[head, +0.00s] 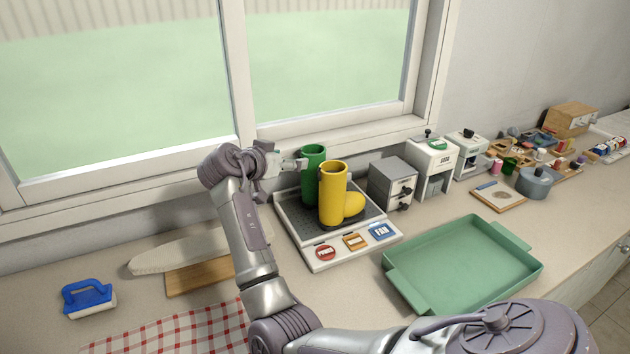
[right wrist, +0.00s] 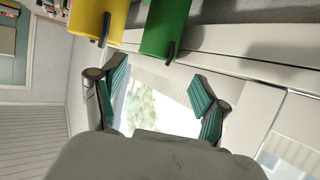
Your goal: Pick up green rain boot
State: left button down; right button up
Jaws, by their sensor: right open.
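The green rain boot (head: 312,172) stands upright on a grey tray-like stand (head: 322,258) by the window, partly hidden behind a yellow rain boot (head: 332,196). My right gripper (head: 292,163) is just left of the green boot's upper part in the head view. In the right wrist view the right gripper (right wrist: 160,86) is open and empty. The green boot (right wrist: 166,28) shows beyond the fingertips at the top, with the yellow boot (right wrist: 90,18) to its left. The green boot's foot is hidden in the head view. My left gripper is not in view.
A green tray (head: 462,266) lies right of the stand. Grey and white box-like machines (head: 391,184) stand close right of the boots. The window frame (head: 340,140) is close behind. A blue-handled brush (head: 86,298) and checked cloth (head: 180,338) are at left.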

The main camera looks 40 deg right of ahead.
aim_at(306, 156)
jog(key=p+x, duration=0.1)
jog(key=x, duration=0.3)
jog(key=shift+d, duration=0.25)
jog(key=shift+w+d+f, duration=0.15)
jog(key=shift+w+f, duration=0.05)
jog(key=shift+f, duration=0.05)
jog(key=d+p, duration=0.2)
jog(key=shift+w+d+f, duration=0.15)
jog(key=shift+w+d, duration=0.05)
jog(key=shift+d, duration=0.15)
jog(key=shift+p+x, duration=0.35)
jog(key=shift+x, duration=0.8)
jog(key=shift+d+f, duration=0.1)
jog(key=shift+f, duration=0.25)
jog(key=shift+w, duration=0.1)
jog(key=shift+c, duration=1)
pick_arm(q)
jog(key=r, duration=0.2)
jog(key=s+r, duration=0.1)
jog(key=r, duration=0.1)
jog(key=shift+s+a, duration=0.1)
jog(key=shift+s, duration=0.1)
pick_arm(e)
jog(key=shift+r, duration=0.1)
grip_shut()
